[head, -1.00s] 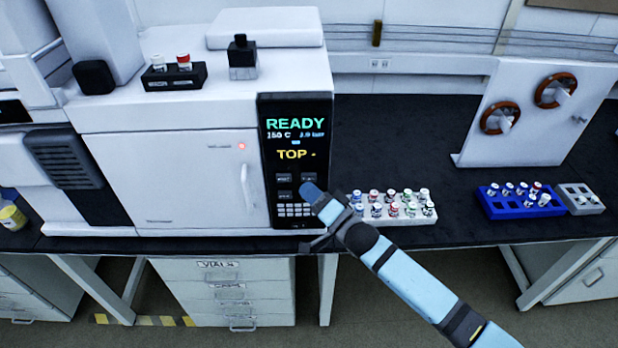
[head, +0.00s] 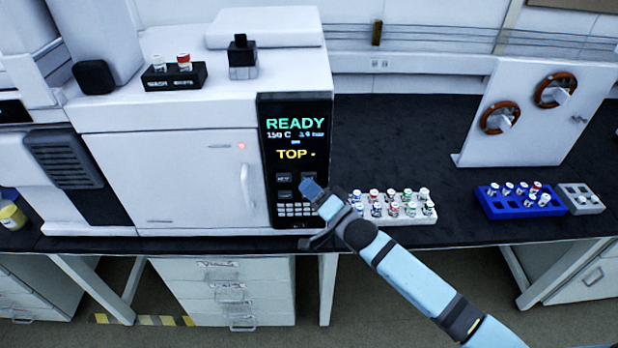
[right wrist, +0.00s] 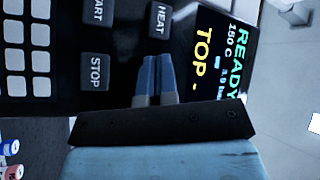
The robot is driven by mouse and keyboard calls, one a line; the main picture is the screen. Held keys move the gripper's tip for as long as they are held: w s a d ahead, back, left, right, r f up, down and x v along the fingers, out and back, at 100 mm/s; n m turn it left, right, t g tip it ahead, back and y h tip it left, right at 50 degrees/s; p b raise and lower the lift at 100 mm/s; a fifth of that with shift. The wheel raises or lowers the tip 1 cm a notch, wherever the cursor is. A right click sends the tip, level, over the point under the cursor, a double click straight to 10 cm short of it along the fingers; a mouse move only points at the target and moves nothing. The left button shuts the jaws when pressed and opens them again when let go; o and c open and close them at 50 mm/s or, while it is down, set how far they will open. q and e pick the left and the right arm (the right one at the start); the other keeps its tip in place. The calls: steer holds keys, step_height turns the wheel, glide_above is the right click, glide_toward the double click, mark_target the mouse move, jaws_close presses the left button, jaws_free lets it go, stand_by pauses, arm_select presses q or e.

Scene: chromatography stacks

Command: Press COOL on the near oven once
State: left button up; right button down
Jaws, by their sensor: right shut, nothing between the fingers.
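The near oven (head: 175,170) is white, with a black control panel (head: 264,150) on its right front. The panel's display (head: 292,137) reads READY, 150 C and TOP. My right gripper (head: 309,186) is shut and empty, its blue fingertips at the button block. The right wrist view shows the fingertips (right wrist: 155,80) beside STOP (right wrist: 95,70) and in line with HEAT (right wrist: 160,20). START (right wrist: 97,12) is partly cut off. No COOL label is readable; the fingers cover the spot beside HEAT. Whether they touch the panel I cannot tell. My left gripper is out of view.
A white vial rack (head: 425,219) stands just right of the panel. A blue rack (head: 515,211) and a grey rack (head: 585,209) stand farther right. A black vial holder (head: 175,82) sits on the oven. The dark bench (head: 410,150) is clear behind the racks.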

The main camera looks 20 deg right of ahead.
steer(key=shift+w, duration=0.15)
stand_by(0.3)
steer(key=shift+s+a+p, duration=0.2)
steer(key=shift+s+p, duration=0.25)
steer(key=shift+s, duration=0.4)
steer(key=s+p, duration=0.1)
steer(key=s, duration=0.1)
steer(key=s+a+p, duration=0.1)
steer(key=s, duration=0.1)
steer(key=shift+s+a, duration=0.2)
steer(key=shift+s, duration=0.2)
stand_by(0.5)
